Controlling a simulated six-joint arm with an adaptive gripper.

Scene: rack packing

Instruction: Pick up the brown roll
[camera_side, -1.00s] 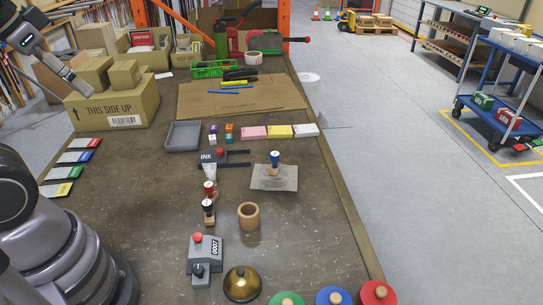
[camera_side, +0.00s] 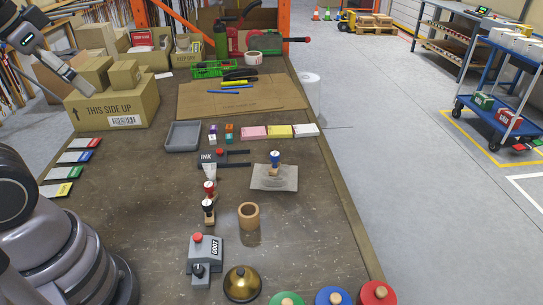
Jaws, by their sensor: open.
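The brown roll (camera_side: 249,218) is a short hollow tube. My gripper (camera_side: 80,86) is at the upper left, high and far from the roll, pointing down in front of the stacked cardboard boxes. It is open and holds nothing that I can see. Its two fingers overlap from this side, so the gap between them is hidden.
Stamps (camera_side: 208,210) stand left of the roll; a blue-handled stamp (camera_side: 275,162) stands on a grey sheet behind it. A numbering device (camera_side: 205,255), brass bell (camera_side: 242,284) and coloured discs (camera_side: 333,297) lie in front. Bare table lies right of the roll.

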